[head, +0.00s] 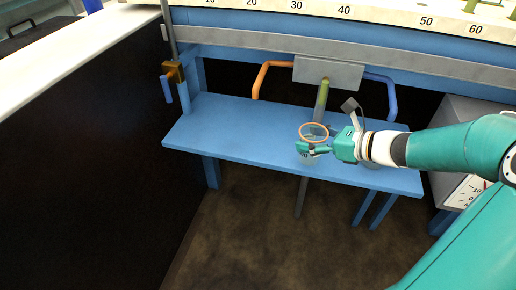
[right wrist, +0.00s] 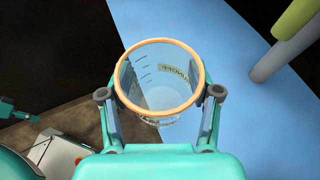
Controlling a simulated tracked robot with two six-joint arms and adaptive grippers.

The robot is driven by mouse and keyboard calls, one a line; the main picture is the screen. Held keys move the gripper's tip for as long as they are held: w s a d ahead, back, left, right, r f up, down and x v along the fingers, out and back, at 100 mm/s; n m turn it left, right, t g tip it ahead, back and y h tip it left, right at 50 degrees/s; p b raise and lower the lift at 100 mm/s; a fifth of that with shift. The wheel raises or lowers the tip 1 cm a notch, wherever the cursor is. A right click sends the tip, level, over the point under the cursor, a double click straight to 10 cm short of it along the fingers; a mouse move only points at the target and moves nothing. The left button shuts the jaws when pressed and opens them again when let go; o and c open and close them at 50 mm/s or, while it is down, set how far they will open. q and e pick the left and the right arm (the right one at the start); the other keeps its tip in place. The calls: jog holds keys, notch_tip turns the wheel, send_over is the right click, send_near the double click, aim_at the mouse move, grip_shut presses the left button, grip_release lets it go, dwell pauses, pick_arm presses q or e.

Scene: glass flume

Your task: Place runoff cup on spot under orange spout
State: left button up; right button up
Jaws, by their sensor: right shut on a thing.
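The runoff cup (head: 313,133) is clear with an orange rim. In the right wrist view the cup (right wrist: 160,88) shows measuring marks and a partly readable label, and looks empty. My right gripper (head: 312,149) is shut around its sides, over the front part of the blue bench (head: 240,125). I cannot tell if its base touches the bench. The orange spout (head: 273,68) is at the back, left of the cup, its open end pointing down over the bench. The marked spot under it cannot be made out. My left gripper does not show in the head view.
A green pipe (head: 322,98) comes down just behind the cup. A blue spout (head: 389,95) is at the back right. A grey plate (head: 328,73) is between the spouts. A clamp (head: 174,76) stands at the bench's left end. The bench's left half is clear.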

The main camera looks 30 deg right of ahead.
jog(key=r+x, duration=0.1)
jog(key=x, duration=0.5)
jog(key=w+r+b+x, duration=0.1)
jog(key=x, duration=0.5)
jog(key=r+x, duration=0.1)
jog(key=x, duration=0.5)
jog(key=shift+w+a+r+b, duration=0.1)
jog(key=shift+b, duration=0.25)
jog(key=o, duration=1.3)
jog(key=shift+c, duration=0.2)
